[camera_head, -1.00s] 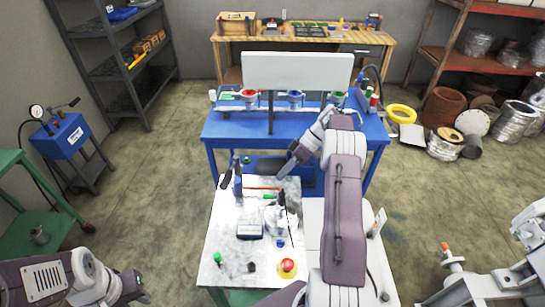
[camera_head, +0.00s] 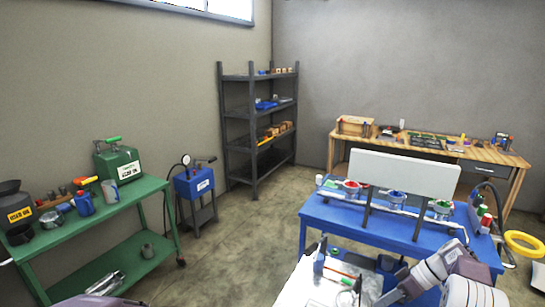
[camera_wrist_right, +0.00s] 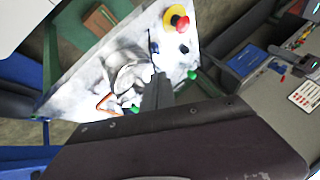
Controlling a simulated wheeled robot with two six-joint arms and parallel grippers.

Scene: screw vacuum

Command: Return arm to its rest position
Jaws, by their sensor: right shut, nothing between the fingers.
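My right arm comes in at the bottom right of the head view, over the white worktop (camera_head: 298,285). Its dark gripper (camera_head: 392,292) is only partly seen there, low near the worktop's right side. In the right wrist view the right gripper (camera_wrist_right: 157,92) is shut and empty, with the worktop behind it. Of my left arm, only a purple link shows at the bottom left edge of the head view; its gripper is out of frame. A blue-handled tool (camera_head: 319,258) stands on the worktop.
A blue table (camera_head: 325,212) carries a white panel (camera_head: 405,174) and coloured cups behind the worktop. A green cart (camera_head: 110,220) stands left, a dark shelf (camera_head: 252,130) and wooden bench (camera_head: 430,152) at the back. Open floor lies between cart and blue table.

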